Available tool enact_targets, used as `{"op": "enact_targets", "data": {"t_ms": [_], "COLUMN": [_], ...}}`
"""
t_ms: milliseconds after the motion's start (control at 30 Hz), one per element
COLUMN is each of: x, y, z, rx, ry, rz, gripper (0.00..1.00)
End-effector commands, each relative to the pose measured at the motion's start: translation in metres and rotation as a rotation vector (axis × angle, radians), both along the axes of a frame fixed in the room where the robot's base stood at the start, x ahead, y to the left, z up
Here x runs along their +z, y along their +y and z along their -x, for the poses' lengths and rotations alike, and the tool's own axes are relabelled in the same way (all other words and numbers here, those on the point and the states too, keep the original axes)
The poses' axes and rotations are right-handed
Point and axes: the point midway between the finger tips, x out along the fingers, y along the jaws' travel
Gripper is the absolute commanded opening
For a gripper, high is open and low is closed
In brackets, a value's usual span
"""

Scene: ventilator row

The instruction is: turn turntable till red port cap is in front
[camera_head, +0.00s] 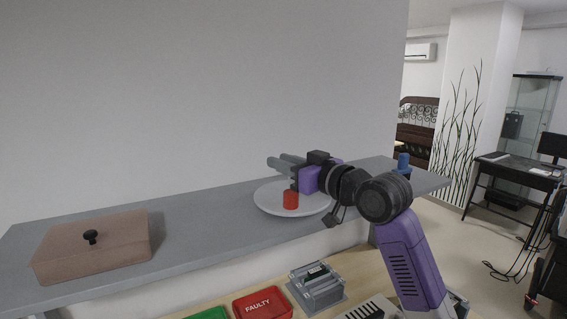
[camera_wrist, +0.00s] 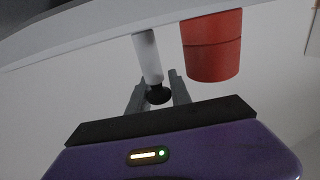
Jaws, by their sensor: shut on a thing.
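The turntable (camera_head: 265,202) is a white round disc on the grey shelf. The red port cap (camera_head: 290,200) stands upright on it, on the near side of its middle in the head view. In the wrist view the red cap (camera_wrist: 212,48) is to the right of a white post (camera_wrist: 147,58) with a black knob (camera_wrist: 159,94). My gripper (camera_wrist: 160,92) is shut on the knob end of this post, one finger each side. The red cap is apart from the fingers. In the head view my gripper (camera_head: 295,186) is over the disc and hides part of its far side.
A brownish box with a black knob (camera_head: 92,250) sits at the shelf's left. A blue cylinder (camera_head: 403,161) stands at its right end. Below are a red tray marked FAULTY (camera_head: 262,303), a green tray (camera_head: 208,314) and a grey fixture (camera_head: 316,287). The shelf between box and disc is clear.

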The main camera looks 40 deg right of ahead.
Motion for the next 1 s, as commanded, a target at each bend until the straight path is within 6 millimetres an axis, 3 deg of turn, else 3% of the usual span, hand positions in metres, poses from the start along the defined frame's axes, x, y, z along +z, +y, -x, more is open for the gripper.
{"op": "enact_targets", "data": {"t_ms": [533, 1000], "x": [-0.0016, -0.0025], "y": [0.0008, 0.0044], "z": [-0.0001, -0.0004], "rx": [0.006, 0.137], "ry": [0.002, 0.003], "rz": [0.000, -0.001], "gripper": [0.00, 0.00]}}
